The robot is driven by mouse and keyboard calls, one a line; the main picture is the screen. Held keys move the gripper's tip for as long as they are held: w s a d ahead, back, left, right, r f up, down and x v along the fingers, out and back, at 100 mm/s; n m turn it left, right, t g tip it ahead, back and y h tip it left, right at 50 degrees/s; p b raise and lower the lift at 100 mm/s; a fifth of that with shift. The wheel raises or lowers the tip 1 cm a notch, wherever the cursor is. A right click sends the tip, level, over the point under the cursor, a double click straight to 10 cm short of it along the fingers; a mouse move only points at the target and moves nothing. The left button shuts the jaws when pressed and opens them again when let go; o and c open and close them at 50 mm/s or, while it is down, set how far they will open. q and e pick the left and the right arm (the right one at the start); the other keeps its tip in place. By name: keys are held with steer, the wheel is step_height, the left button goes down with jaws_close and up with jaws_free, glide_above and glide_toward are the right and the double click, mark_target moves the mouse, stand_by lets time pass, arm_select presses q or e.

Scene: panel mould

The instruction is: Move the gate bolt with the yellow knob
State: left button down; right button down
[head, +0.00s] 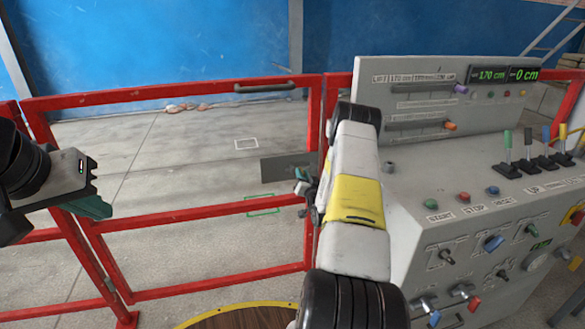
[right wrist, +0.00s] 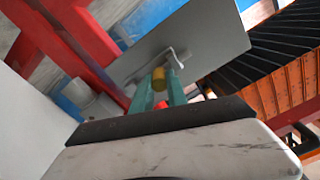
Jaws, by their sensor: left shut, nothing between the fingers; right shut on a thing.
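The yellow knob (right wrist: 158,78) of the gate bolt sits between the teal fingers of my right gripper in the right wrist view, with a bent metal rod (right wrist: 175,55) beside it. The bolt is mounted by a flat grey plate (right wrist: 205,35), which also shows in the head view (head: 283,168) on the red gate (head: 200,212). My right gripper (head: 304,187) is shut on the knob; in the head view my own arm hides the knob. My left gripper (head: 95,207) is shut and empty at the left, apart from the gate.
A grey control panel (head: 440,195) with levers, buttons and knobs stands on the right, close to my right arm. A grey handle (head: 264,88) is on the gate's top rail. Bare concrete floor lies behind the gate. A round wooden top (head: 245,318) is at the bottom.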

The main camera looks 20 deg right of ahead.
steer(key=shift+a, duration=0.75)
steer(key=c, duration=1.3)
jaws_free()
steer(key=shift+w+a, duration=0.1)
steer(key=s, duration=0.7)
steer(key=shift+s+a, duration=0.4)
